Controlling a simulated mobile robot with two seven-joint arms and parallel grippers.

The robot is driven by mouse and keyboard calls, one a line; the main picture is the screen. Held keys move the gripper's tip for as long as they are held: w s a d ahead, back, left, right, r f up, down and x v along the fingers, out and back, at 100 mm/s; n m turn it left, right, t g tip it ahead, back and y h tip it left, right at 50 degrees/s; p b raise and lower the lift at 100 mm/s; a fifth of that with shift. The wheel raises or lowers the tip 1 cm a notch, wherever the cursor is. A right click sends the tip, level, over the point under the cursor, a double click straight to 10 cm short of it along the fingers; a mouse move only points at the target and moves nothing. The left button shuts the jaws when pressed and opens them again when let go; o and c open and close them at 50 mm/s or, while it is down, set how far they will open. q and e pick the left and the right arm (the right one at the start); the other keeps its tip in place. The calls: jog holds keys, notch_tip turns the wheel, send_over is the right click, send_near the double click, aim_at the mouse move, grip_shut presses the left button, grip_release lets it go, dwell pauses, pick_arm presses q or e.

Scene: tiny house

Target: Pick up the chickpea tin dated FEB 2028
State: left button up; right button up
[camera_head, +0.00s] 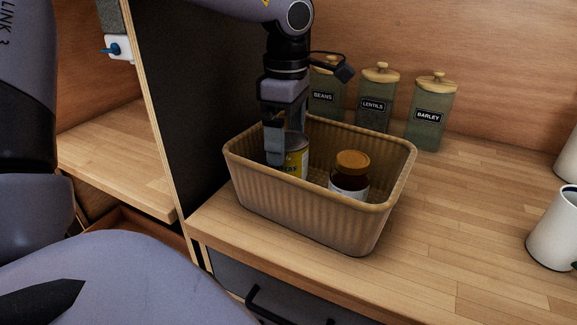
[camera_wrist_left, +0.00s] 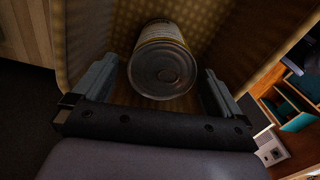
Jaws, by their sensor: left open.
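A tin with a yellow label (camera_head: 297,165) stands in the ribbed tan basket (camera_head: 300,214), toward its left end. Its label is partly hidden by my gripper, and I can read no date or chickpea name on it. My left gripper (camera_head: 284,143) points down into the basket at this tin. In the left wrist view, the tin's round metal end (camera_wrist_left: 163,72) lies between the two open fingers (camera_wrist_left: 163,88), one on each side. I cannot tell whether either finger touches it. My right gripper is not in view.
A brown jar with an orange lid (camera_head: 350,175) stands in the basket to the right of the tin. Behind the basket are canisters marked BEANS (camera_head: 323,96), LENTILS (camera_head: 373,103) and BARLEY (camera_head: 428,116). A white mug (camera_head: 553,230) is at the right; a dark panel (camera_head: 190,100) rises at the left.

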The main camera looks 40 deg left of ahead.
aim_at(290, 158)
pick_arm(q)
jog(key=f, duration=0.5)
jog(key=shift+d+f, duration=0.15)
jog(key=shift+d, duration=0.1)
jog(key=c, duration=1.2)
jog(key=shift+w, duration=0.1)
jog(key=shift+c, duration=0.7)
jog(key=shift+r, duration=0.2)
